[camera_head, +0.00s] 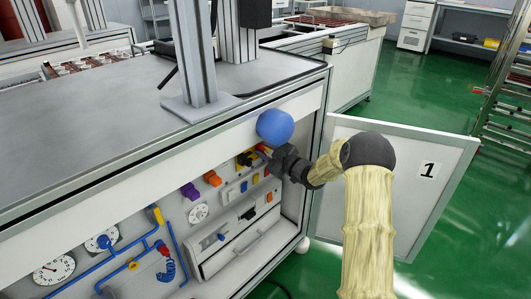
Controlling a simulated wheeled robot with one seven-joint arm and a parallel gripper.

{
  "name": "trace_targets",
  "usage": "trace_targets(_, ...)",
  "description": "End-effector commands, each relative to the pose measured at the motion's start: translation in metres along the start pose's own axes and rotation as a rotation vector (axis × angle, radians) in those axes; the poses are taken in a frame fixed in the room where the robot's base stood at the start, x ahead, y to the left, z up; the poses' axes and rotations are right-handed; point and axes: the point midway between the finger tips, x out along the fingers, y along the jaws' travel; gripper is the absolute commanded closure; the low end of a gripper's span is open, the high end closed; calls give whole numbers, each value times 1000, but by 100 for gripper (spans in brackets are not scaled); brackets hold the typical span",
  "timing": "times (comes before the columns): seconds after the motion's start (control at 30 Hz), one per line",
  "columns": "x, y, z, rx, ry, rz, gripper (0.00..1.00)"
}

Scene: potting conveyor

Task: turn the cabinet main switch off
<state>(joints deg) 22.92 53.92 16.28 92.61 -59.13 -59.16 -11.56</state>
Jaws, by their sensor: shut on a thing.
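The open cabinet (140,170) shows a panel of switches, dials and pipes under the grey worktop. The main switch appears to be the small red handle (262,148) at the panel's upper right; only a bit of it shows, and its turned position cannot be read. My dark gripper (267,154) reaches it from the right and is shut on it. The fingertips and most of the handle are hidden by the gripper and a blue ball-shaped part (275,127) in front.
The open cabinet door (395,185), marked 1, stands at the right behind my arm. Orange (212,178) and purple (190,191) knobs and a yellow-black switch (245,158) sit left of the gripper. Green floor is free beyond the door.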

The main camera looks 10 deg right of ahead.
Motion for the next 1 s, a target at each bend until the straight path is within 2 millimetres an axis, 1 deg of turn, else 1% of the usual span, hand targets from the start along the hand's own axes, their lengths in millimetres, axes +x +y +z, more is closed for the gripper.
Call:
trace_targets(0.7, 1, -6, 4, -682, 2, 1, 95)
trace_targets(1.0, 0, -7, 4, -908, 1, 1, 95)
